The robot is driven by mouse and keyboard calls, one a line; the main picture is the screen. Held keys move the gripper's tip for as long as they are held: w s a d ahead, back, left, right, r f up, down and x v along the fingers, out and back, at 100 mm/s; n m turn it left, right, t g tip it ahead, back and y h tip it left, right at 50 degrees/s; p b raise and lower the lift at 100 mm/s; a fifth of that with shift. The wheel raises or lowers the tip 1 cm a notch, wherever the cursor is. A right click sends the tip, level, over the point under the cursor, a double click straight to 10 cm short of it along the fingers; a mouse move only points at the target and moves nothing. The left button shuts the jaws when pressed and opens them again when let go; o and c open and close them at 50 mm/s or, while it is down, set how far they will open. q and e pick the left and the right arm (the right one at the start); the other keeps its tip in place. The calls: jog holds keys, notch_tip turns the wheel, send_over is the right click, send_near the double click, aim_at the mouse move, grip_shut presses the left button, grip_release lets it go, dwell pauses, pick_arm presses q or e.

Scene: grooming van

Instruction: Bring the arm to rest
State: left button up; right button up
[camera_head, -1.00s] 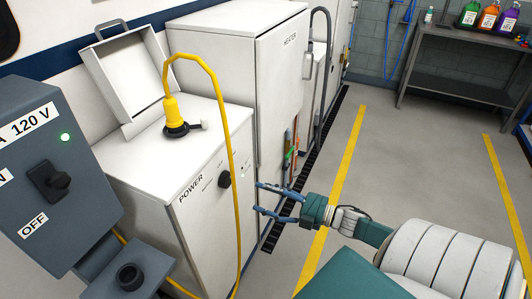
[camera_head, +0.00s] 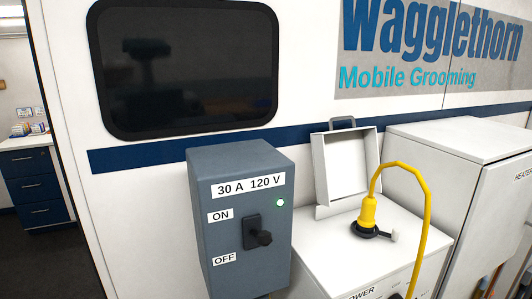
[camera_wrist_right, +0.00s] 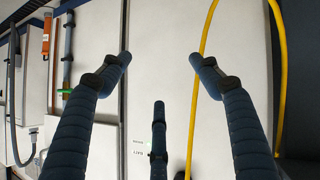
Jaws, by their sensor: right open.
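My right gripper (camera_wrist_right: 160,62) shows in the right wrist view. Its dark blue fingers are spread apart with nothing between them. Behind them is a pale cabinet face (camera_wrist_right: 155,30), with the yellow cable (camera_wrist_right: 283,85) on the right side of the picture. I cannot judge the gap between the fingers and the cabinet. Neither gripper shows in the head view, and my left gripper is in no current frame.
The grey breaker box (camera_head: 225,165) has a black lever (camera_head: 255,232) and a lit green lamp (camera_head: 280,203). A yellow plug (camera_head: 368,212) stands on the white power cabinet (camera_head: 325,255), near its raised lid (camera_head: 347,165). The heater cabinet (camera_head: 455,140) is at right.

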jog(key=s+a+f+m+g, duration=0.2)
jog(key=s+a+f+g, duration=0.45)
jog(key=s+f, duration=0.75)
jog(key=s+a+f+m+g, duration=0.1)
jog(key=s+a+f+g, duration=0.2)
jog(key=s+a, duration=1)
notch_tip(320, 180, down, 3)
jog(key=s, duration=0.2)
jog(key=shift+s+a+f+g, duration=0.15)
jog(key=shift+s+a+g, duration=0.05)
jog(key=shift+s+g, duration=0.15)
